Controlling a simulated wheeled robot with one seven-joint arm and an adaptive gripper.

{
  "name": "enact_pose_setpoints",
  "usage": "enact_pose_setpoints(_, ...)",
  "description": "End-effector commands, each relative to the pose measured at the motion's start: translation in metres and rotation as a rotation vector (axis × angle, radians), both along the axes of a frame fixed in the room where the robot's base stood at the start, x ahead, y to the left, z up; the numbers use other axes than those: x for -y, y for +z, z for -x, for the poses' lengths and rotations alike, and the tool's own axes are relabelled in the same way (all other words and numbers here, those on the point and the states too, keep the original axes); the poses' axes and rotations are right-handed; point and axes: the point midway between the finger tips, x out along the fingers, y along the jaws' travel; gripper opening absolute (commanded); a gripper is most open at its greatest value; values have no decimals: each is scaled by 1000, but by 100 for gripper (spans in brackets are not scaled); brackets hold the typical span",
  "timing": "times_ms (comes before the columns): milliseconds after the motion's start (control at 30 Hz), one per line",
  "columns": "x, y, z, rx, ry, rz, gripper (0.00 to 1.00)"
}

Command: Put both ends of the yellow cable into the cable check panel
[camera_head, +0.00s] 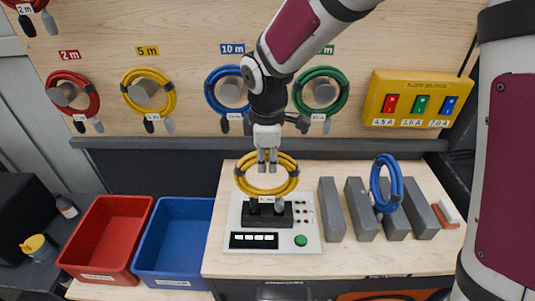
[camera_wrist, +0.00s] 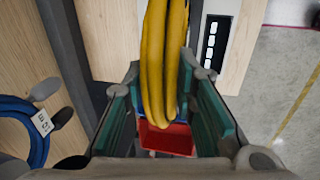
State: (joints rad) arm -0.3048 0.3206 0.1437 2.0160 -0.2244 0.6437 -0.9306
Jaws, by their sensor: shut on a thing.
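My gripper (camera_head: 267,164) is shut on the top of a coiled yellow cable (camera_head: 292,182) and holds it upright over the cable check panel (camera_head: 234,219). In the wrist view the cable (camera_wrist: 154,60) runs between the two finger pads. The panel is a white box with a black socket block (camera_head: 267,216), a dark strip of white windows and a green button. The cable's dark end and grey end point down at the block, one towards each side. I cannot tell whether either end is seated in it. A small white tag hangs between the ends.
Red (camera_head: 106,233), yellow (camera_head: 166,99), blue (camera_head: 211,92) and green (camera_head: 343,93) coils hang on the wall. Grey blocks (camera_head: 331,209) stand right of the panel, with a blue coil (camera_head: 388,183) among them. A red bin (camera_head: 78,238) and blue bin (camera_head: 172,240) stand left.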

Motion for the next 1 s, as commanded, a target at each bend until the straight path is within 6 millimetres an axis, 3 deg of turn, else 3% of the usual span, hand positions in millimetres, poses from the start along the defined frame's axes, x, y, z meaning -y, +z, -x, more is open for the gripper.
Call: enact_pose_setpoints(1000,0,-6,-1,3,0,-1,0)
